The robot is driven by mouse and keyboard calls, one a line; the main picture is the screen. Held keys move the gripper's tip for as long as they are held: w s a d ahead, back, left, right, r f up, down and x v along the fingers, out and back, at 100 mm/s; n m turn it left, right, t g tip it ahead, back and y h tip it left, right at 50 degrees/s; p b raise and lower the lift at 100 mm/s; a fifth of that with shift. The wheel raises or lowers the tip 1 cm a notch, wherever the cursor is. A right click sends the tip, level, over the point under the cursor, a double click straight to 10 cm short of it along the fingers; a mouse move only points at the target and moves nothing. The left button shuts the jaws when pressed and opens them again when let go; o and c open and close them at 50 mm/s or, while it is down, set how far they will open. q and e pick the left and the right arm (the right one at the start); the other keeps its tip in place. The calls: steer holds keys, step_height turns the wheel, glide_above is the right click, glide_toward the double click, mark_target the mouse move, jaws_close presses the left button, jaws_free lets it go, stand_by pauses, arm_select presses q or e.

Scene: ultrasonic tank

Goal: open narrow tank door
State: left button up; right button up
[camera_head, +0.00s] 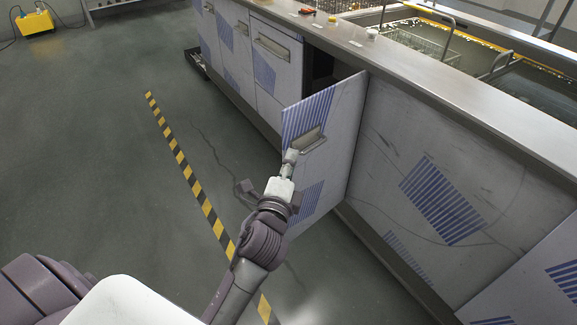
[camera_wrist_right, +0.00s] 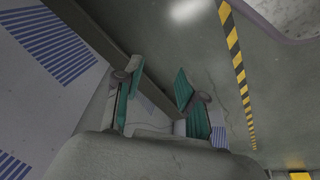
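The narrow tank door (camera_head: 335,160), pale with blue striped patches, stands swung out from the tank's front. A dark opening (camera_head: 321,66) shows behind its top edge. Its recessed handle (camera_head: 311,139) is near the upper middle of the door. My left gripper (camera_head: 291,156) is at the lower end of the handle and appears to touch it. Its fingers are too small and hidden to tell whether they grip. My right gripper (camera_wrist_right: 153,92) shows in the right wrist view, its green-padded fingers apart with nothing held between them.
The tank's worktop edge (camera_head: 430,85) runs above the doors. A fixed striped panel (camera_head: 420,180) lies to the right of the door. Yellow-black floor tape (camera_head: 190,176) runs along open grey floor on the left. A yellow box (camera_head: 34,22) stands far left.

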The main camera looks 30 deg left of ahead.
arm_select(q)
steer(key=shift+s+d, duration=0.1)
steer(key=shift+s, duration=0.45)
arm_select(e)
steer(key=shift+s+r, duration=0.15)
steer(key=shift+s, duration=0.25)
